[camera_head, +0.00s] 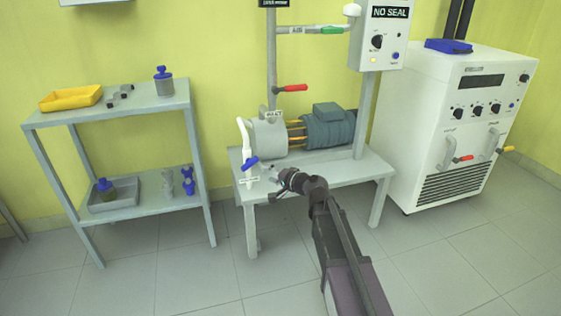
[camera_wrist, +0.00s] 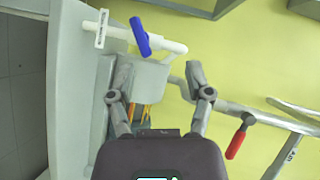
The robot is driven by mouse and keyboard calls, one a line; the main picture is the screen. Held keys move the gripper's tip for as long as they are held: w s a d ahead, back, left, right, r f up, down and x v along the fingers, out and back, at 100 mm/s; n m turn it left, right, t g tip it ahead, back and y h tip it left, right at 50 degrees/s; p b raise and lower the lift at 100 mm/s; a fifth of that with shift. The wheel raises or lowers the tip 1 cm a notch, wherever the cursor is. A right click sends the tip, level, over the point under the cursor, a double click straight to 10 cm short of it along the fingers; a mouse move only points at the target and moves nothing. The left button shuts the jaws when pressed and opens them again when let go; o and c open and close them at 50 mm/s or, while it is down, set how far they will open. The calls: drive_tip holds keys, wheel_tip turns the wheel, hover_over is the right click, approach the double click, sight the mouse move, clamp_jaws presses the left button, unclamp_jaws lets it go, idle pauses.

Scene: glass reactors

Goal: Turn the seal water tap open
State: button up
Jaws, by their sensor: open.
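A tap with a blue handle (camera_head: 250,163) sits on a white pipe (camera_head: 243,138) at the left end of the pump bench. The handle lies at a slant across the pipe. In the wrist view the blue handle (camera_wrist: 141,36) shows near the top, beyond my fingertips, with the white pipe (camera_wrist: 170,46) beside it. My gripper (camera_head: 284,181) is open and empty, to the right of the blue handle and apart from it. Both fingers show spread in the wrist view (camera_wrist: 157,75). A small tag (camera_head: 249,181) by the tap is too small to read.
A grey pump (camera_head: 268,138) with a blue-grey motor (camera_head: 328,128) stands on the bench (camera_head: 340,168). A red-handled tap (camera_head: 291,88) and a green-handled AIR tap (camera_head: 332,30) are above. A shelf (camera_head: 140,205) stands left, a white cabinet (camera_head: 440,130) right.

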drive_tip(key=s+d+r+n+g+h+p, duration=0.2)
drive_tip(key=s+r+p, duration=0.5)
drive_tip(key=p, duration=0.7)
drive_tip(key=shift+s+d+r+n+g+h, duration=0.3)
drive_tip(key=shift+s+d+r+n+g, duration=0.15)
drive_tip(key=shift+n+g, duration=0.55)
drive_tip(key=shift+f, duration=0.1)
drive_tip(key=s+d+f+n+g+h, duration=0.1)
drive_tip(key=s+d+f+g+h, duration=0.2)
drive_tip(key=s+d, duration=0.5)
drive_tip(key=s+d+f+n+g+h, duration=0.1)
drive_tip(key=s+d+f+g+h, duration=0.2)
drive_tip(key=s+d+f+h, duration=0.2)
drive_tip(key=s+d, duration=0.3)
drive_tip(key=s, duration=0.2)
drive_tip(key=shift+d+g+h, duration=0.15)
drive_tip(key=shift+g+h, duration=0.15)
drive_tip(key=shift+h, duration=0.1)
drive_tip(key=shift+w, duration=0.1)
drive_tip(key=shift+c, duration=0.6)
drive_tip(key=shift+a, duration=0.2)
